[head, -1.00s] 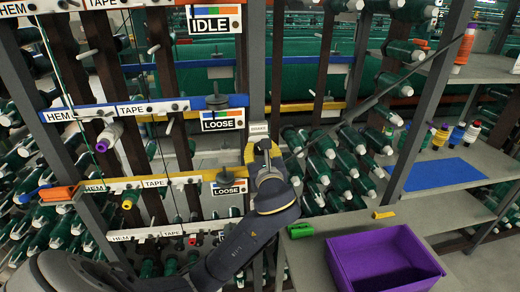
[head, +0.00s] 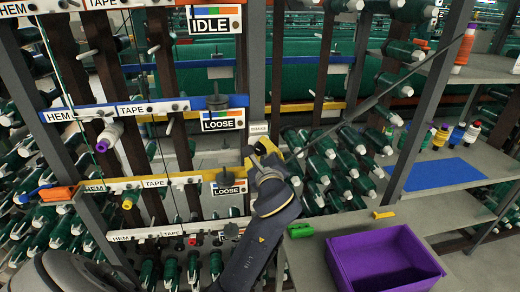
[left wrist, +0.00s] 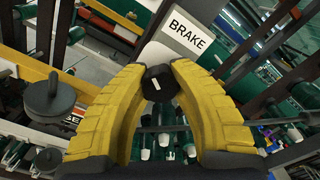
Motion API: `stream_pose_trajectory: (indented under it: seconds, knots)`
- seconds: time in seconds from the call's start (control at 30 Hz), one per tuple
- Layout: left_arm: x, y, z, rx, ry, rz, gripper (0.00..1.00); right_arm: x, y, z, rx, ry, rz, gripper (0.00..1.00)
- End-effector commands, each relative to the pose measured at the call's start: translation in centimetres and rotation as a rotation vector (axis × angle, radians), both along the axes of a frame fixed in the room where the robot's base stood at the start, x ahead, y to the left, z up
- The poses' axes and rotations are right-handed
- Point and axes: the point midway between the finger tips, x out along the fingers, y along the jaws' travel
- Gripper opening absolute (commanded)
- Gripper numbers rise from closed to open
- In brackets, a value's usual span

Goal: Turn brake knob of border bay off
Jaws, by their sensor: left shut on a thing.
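The brake knob (left wrist: 158,84) is a small dark faceted knob with a short pale mark, seen in the left wrist view below the white BRAKE label (left wrist: 195,36). The label also shows in the head view (head: 258,128) on a grey post. My left gripper (head: 262,151) has yellow fingers, also in the left wrist view (left wrist: 158,90), closed around the knob from both sides. The LOOSE sign (head: 229,188) hangs just below left of the gripper. My right gripper is not in view.
Another LOOSE sign (head: 222,120) and an IDLE sign (head: 214,19) hang higher on the rack. A purple bin (head: 385,262) and a green block (head: 300,230) sit on the lower right shelf. Green spools (head: 350,165) crowd behind the post.

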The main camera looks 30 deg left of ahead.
Motion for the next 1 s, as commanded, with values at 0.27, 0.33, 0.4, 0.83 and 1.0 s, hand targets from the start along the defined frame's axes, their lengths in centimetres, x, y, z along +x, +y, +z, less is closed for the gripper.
stream_pose_trajectory:
  seconds: [0.27, 0.33, 0.4, 0.83, 1.0]
  knots:
    - [0.03, -0.06, -0.16, -0.073, -0.062, -0.001, 0.0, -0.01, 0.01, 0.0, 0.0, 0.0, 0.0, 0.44]
    - [0.02, -0.05, -0.16, -0.082, -0.07, -0.001, 0.0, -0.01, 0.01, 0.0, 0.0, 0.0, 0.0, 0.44]
    - [0.03, -0.05, -0.16, -0.087, -0.075, 0.0, 0.0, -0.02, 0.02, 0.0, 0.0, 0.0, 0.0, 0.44]
    - [0.04, -0.04, -0.16, -0.09, -0.078, 0.0, 0.27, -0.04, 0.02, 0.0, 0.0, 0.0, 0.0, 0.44]
    - [0.03, -0.03, -0.09, -0.089, -0.079, -0.001, 0.47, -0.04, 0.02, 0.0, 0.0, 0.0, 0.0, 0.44]
